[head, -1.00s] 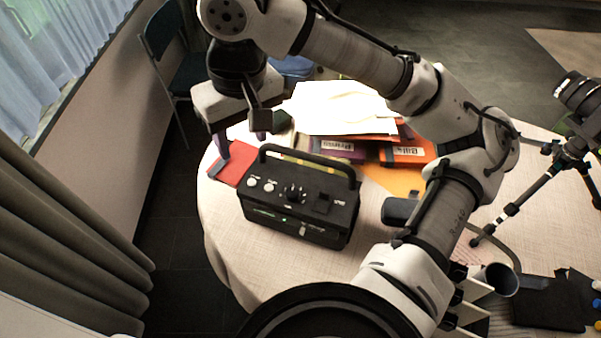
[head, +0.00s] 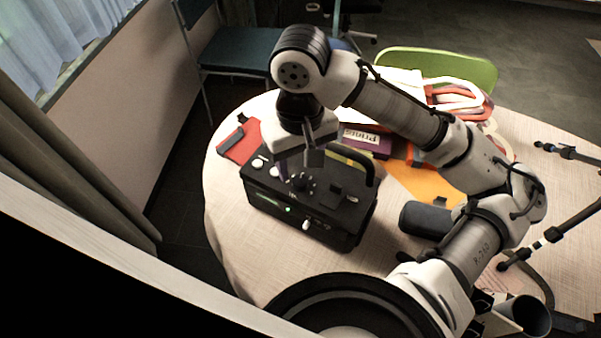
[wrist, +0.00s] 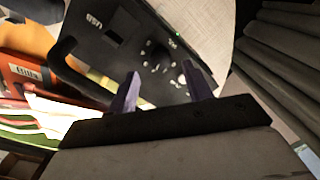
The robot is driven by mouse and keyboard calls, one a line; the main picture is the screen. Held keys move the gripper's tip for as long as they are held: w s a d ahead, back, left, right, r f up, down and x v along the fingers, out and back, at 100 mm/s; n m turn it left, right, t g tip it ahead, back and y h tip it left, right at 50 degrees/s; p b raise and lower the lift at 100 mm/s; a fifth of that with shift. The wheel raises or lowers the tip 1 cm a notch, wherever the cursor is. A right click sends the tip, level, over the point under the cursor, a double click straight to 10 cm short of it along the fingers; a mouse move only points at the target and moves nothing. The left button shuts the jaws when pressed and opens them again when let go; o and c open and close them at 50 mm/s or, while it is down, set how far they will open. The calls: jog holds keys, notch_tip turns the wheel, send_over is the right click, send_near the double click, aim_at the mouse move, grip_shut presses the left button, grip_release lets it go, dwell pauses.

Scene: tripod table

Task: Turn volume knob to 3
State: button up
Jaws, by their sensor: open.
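A black box-shaped radio (head: 340,215) with a carry handle stands on the round table. Its top panel has a large black dial knob (head: 303,181) ringed with white marks; I take it as the volume knob, though its label is unreadable. It also shows in the wrist view (wrist: 157,58), and its pointer setting cannot be read. My gripper (head: 296,172) is open just above the panel, by the dial. In the wrist view, its two purple fingers (wrist: 162,88) are apart with nothing between their tips; contact with the dial cannot be made out.
Two small pale knobs (head: 267,167) sit left of the dial. The raised handle (head: 368,165) runs along the radio's far side. A red folder (head: 240,142) lies behind left, purple and orange folders (head: 410,180) behind right. The table's front left (head: 235,220) is clear.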

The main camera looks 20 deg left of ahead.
jog(key=shift+f, duration=2.1)
jog(key=shift+c, duration=0.2)
jog(key=c, duration=0.9)
jog(key=shift+r+m+p, duration=0.1)
jog(key=shift+m+p, duration=0.2)
jog(key=m+p, duration=0.2)
jog(key=shift+r+m, duration=0.1)
jog(key=shift+m, duration=0.2)
jog(key=shift+c, duration=0.2)
jog(key=shift+m+p, duration=1.9)
jog(key=shift+m, duration=0.3)
jog(key=shift+f, duration=0.2)
